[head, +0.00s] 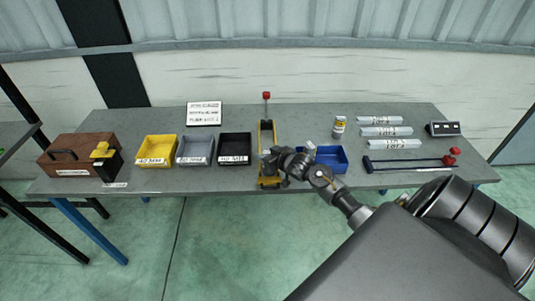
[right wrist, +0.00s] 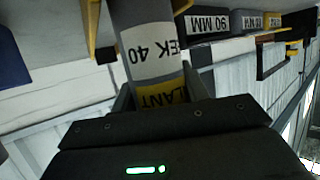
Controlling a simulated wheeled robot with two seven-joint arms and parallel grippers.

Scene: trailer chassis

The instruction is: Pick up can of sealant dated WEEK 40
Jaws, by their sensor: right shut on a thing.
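A grey can (right wrist: 145,15) with a white and yellow label sits between the fingers of my right gripper (right wrist: 158,95). Its label reads "WEEK 40" and part of "SEALANT", upside down in the right wrist view. My right gripper is shut on this can. In the head view my right gripper (head: 275,160) is over the middle of the table, beside the blue bin, and the held can is hard to make out. Another can (head: 339,127) with a yellowish label stands upright behind the blue bin; its date is too small to read. My left gripper is not in view.
A blue bin (head: 334,151) is right of the gripper. A yellow stand with a red knob (head: 266,96) is close by. Yellow (head: 157,141), grey (head: 195,142) and black (head: 234,139) bins stand left. Labelled bars (head: 387,119) and a red-ended tool (head: 410,163) lie right.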

